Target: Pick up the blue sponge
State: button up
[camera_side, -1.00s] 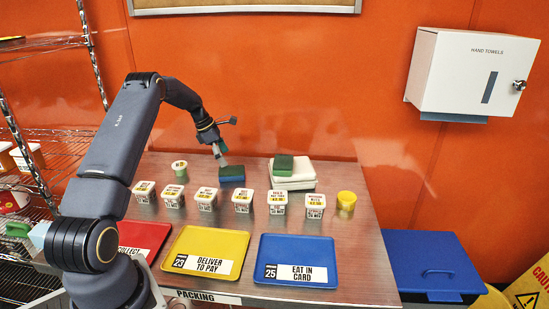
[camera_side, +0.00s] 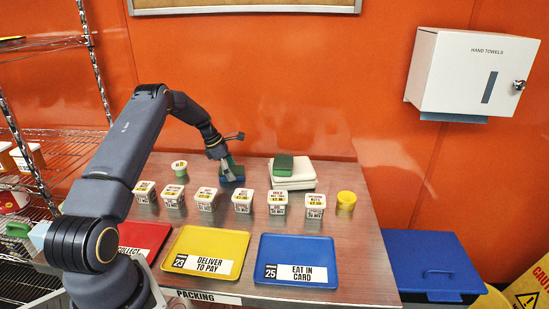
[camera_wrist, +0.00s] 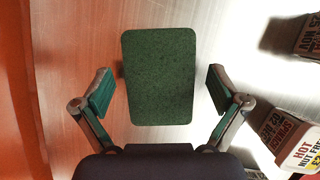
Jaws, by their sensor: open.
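The blue sponge (camera_side: 233,183) has a green scouring top and lies on the steel table, behind the row of tubs. Its green top (camera_wrist: 160,76) fills the middle of the wrist view. My gripper (camera_side: 228,166) is low at the sponge and partly covers it in the side view. In the wrist view, the open fingers of my gripper (camera_wrist: 160,92) stand to the left and right of the sponge's near part, with a gap on each side. Nothing is held.
A green sponge (camera_side: 283,162) lies on a white stack (camera_side: 300,181) to the right. Several labelled tubs (camera_side: 207,198) stand in a row in front. Yellow (camera_side: 208,236) and blue (camera_side: 293,248) trays lie nearer the front edge.

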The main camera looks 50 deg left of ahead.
jog(key=shift+f, duration=0.2)
jog(key=shift+c, duration=0.3)
jog(key=c, duration=0.7)
